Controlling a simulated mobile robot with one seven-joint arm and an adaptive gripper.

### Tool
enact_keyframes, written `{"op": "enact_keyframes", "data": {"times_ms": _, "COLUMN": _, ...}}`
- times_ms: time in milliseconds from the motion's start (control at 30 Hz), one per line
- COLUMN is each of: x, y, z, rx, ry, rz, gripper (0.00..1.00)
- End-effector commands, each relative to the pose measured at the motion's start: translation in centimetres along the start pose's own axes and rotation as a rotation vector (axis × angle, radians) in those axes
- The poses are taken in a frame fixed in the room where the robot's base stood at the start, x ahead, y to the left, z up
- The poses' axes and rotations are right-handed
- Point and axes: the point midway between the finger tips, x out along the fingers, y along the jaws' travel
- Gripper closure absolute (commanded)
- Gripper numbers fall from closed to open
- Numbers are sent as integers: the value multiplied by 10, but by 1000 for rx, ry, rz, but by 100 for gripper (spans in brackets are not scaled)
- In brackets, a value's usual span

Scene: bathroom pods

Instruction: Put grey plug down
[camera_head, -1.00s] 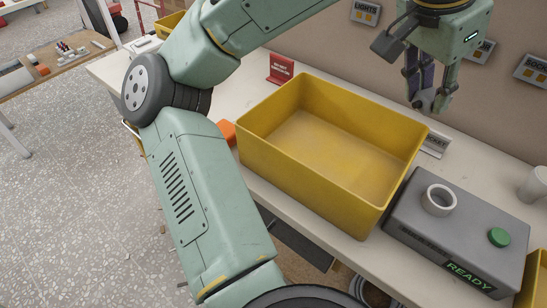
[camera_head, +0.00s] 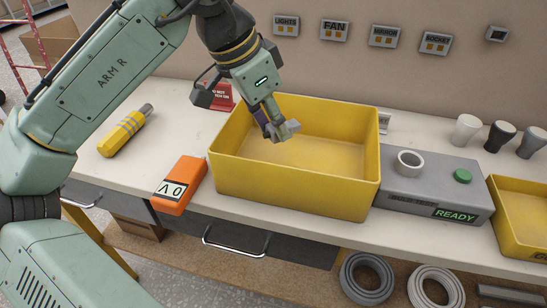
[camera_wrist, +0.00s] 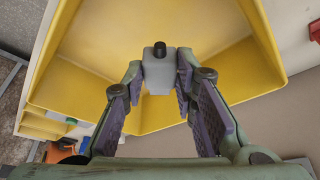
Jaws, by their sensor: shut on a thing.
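My gripper (camera_head: 272,121) is over the left part of a large yellow bin (camera_head: 295,194), with the fingers pointing down and to the right. It is shut on a grey plug (camera_head: 288,130), a small pale grey block. In the wrist view the grey plug (camera_wrist: 159,73) sits between the two fingertips, with a short black stub at its end. The bin's yellow floor and walls lie behind it. The fingers hide the plug's sides. I cannot tell how high the plug is above the bin floor.
A grey tester box with a white ring (camera_head: 410,162), green button (camera_head: 462,176) and READY sign stands right of the bin. An orange meter (camera_head: 180,185) and yellow-grey tool (camera_head: 125,132) lie left. White, dark and grey pieces (camera_head: 498,136) stand at the back right.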

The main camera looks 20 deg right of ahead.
Motion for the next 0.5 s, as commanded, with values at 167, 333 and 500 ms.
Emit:
{"op": "enact_keyframes", "data": {"times_ms": 167, "x": 25, "y": 0, "z": 11, "rx": -2, "ry": 0, "rz": -1, "gripper": 100}}
{"op": "enact_keyframes", "data": {"times_ms": 333, "x": 37, "y": 0, "z": 16, "rx": -2, "ry": 0, "rz": -2, "gripper": 100}}
{"op": "enact_keyframes", "data": {"times_ms": 500, "x": 59, "y": -1, "z": 25, "rx": -4, "ry": 0, "rz": -1, "gripper": 100}}
